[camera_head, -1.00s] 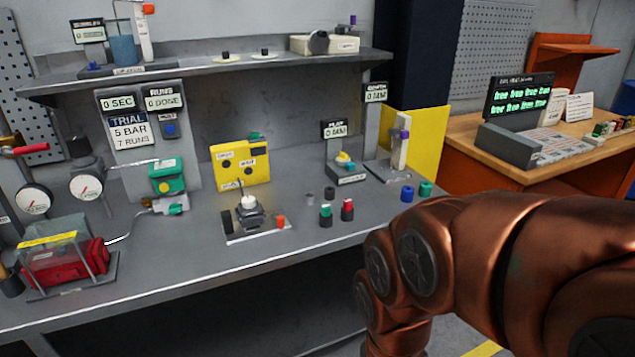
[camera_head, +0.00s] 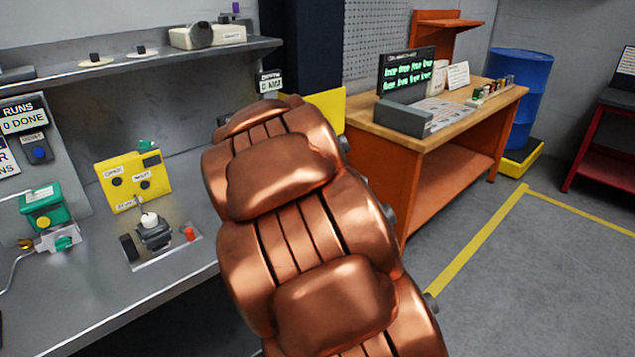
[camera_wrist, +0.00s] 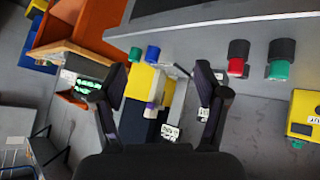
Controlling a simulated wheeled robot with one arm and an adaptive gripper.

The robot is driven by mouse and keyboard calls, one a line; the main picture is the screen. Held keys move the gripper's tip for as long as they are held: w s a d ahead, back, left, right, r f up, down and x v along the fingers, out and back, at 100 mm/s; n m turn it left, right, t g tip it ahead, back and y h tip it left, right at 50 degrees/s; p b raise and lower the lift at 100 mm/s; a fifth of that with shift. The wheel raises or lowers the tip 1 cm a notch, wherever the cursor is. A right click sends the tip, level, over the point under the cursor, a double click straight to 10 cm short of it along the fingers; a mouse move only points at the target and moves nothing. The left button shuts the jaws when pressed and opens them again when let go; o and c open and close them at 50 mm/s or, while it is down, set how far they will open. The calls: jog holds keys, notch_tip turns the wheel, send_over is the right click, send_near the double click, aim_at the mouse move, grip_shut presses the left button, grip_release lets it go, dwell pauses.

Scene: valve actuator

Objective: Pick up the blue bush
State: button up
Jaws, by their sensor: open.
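The blue bush (camera_wrist: 153,54) shows in the wrist view as a small blue cylinder standing on the grey bench (camera_wrist: 215,30), beside a green bush (camera_wrist: 136,54). My gripper (camera_wrist: 160,72) is open and empty. The blue bush appears beyond the fingertips and in the gap between them, nearer the left finger; it is not touched. How far it is from the fingers I cannot tell. In the head view my copper-coloured arm covers that part of the bench, so both bushes and my gripper are hidden there.
A red piece (camera_wrist: 236,66) and a green piece (camera_wrist: 279,70), both with black parts, stand right of the bushes in the wrist view. A yellow panel (camera_wrist: 139,88) lies beyond. In the head view, a yellow box (camera_head: 133,182) and a small fixture (camera_head: 153,232) stand on the bench.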

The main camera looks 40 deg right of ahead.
jog(key=w+d+f+t, duration=0.2)
jog(key=w+d+t, duration=0.1)
jog(key=d, duration=0.3)
jog(key=w+d+f+n+t, duration=0.1)
jog(key=w+d+f+t, duration=0.2)
jog(key=w+d, duration=0.2)
jog(key=w+d+f+n+t, duration=0.1)
jog(key=w+d+f+t, duration=0.2)
jog(key=d, duration=0.5)
jog(key=shift+w+d+f+t+b, duration=0.1)
jog(key=shift+w+t+b, duration=0.1)
jog(key=shift+w, duration=0.2)
jog(key=shift+w+d+f+t+b, duration=0.1)
jog(key=shift+w+b, duration=0.1)
jog(key=shift+w, duration=0.2)
jog(key=shift+a+f+t+y, duration=0.3)
jog(key=shift+f+t+y, duration=0.5)
jog(key=shift+t, duration=0.1)
jog(key=shift+w+r+n, duration=0.15)
jog(key=shift+w+n, duration=0.05)
jog(key=shift+n, duration=0.1)
jog(key=shift+p+x, duration=0.3)
jog(key=shift+x, duration=0.75)
jog(key=shift+w+d+p, duration=0.5)
jog(key=shift+w+d, duration=0.1)
jog(key=shift+w, duration=0.35)
jog(key=shift+w+d, duration=0.1)
jog(key=shift+w, duration=0.1)
jog(key=shift+p+x, duration=0.5)
jog(key=shift+x, duration=0.85)
